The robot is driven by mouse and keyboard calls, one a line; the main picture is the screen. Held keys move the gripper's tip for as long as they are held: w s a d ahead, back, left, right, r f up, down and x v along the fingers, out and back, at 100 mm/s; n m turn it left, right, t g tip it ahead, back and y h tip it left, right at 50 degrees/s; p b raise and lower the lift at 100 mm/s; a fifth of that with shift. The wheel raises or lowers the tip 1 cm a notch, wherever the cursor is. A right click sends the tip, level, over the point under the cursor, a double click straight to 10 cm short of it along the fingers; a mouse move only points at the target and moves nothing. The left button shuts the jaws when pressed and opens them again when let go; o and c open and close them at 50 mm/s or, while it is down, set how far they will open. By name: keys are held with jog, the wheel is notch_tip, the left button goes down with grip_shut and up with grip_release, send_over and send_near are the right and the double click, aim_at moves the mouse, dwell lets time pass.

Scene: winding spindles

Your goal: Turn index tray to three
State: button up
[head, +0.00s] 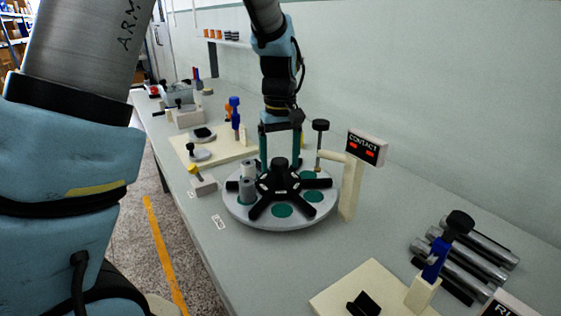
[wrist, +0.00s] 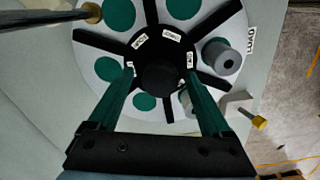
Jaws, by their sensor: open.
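The index tray (head: 238,212) is a round grey disc with green pads and a black hub (head: 280,182) with radiating arms. Two grey cylinders stand on its left side; the nearer one (head: 247,189) also shows in the wrist view (wrist: 222,57). Small white labels (wrist: 171,36) sit on the hub, too small to read surely. My gripper (head: 280,166) is open, pointing down, its green fingers on either side of the hub's central knob (wrist: 158,72). Whether they touch it, I cannot tell. The fingers hide part of the tray in the wrist view.
A cream post with a "CONTACT" sign (head: 366,147) stands right of the tray, beside a black-knobbed rod (head: 320,128). A cream board (head: 225,150) with fixtures is behind left.

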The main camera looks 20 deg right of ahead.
jog(key=shift+f, duration=0.7)
grip_shut()
dwell(0.6)
